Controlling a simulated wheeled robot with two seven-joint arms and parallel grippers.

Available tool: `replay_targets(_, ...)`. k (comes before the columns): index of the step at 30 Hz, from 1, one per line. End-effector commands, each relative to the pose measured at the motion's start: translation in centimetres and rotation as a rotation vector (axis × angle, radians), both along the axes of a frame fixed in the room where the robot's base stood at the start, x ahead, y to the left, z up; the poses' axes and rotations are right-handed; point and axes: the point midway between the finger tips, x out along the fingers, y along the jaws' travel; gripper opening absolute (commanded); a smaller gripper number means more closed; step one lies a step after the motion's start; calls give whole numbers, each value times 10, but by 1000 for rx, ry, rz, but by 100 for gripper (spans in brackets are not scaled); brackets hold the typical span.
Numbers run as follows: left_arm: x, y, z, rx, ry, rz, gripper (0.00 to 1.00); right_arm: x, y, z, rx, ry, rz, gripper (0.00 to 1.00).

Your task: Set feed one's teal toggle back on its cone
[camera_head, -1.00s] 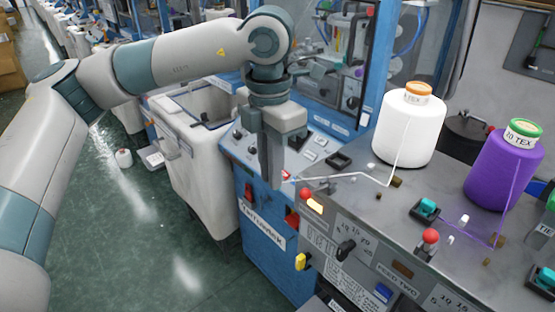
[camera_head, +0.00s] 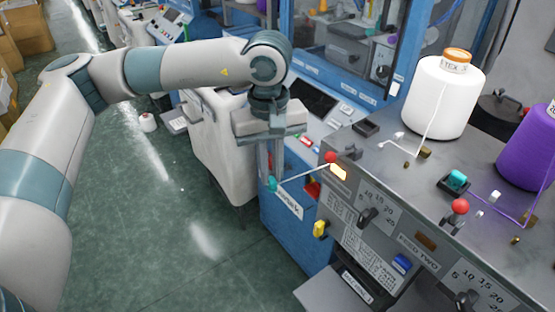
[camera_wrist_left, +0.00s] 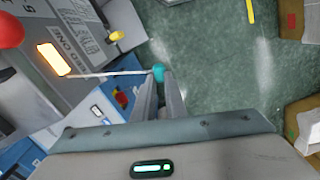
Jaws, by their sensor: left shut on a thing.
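My left gripper (camera_head: 270,180) is shut on a teal toggle (camera_head: 272,184), out beyond the left end of the grey bench and over the floor side. The toggle also shows between the fingertips in the left wrist view (camera_wrist_left: 159,72). A taut white yarn (camera_head: 302,174) runs from the toggle to the bench corner by a red ball (camera_head: 330,158) and a lit orange lamp (camera_head: 338,172). The white cone (camera_head: 440,98) with an orange top stands upright on the bench, its yarn hanging down its front. My right gripper is not in view.
An empty-looking black holder (camera_head: 366,127) sits at the bench's back left. Another teal toggle (camera_head: 457,178) rests in a black holder near a purple cone (camera_head: 532,148). A yellow knob (camera_head: 320,228) and black knobs project from the front panel. Green floor lies open at left.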

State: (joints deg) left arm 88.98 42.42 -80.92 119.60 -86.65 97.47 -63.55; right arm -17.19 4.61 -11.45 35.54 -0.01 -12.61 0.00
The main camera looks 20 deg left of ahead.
Motion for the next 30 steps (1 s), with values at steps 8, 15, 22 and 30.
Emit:
replay_targets(8,-6,12,-28,3,4,-453,0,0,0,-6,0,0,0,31)
replay_targets(15,-8,17,-38,3,2,-655,0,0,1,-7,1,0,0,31)
replay_targets(22,-9,18,-39,3,2,-685,0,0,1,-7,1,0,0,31)
replay_targets(30,-9,18,-39,4,2,-683,0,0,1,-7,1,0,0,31)
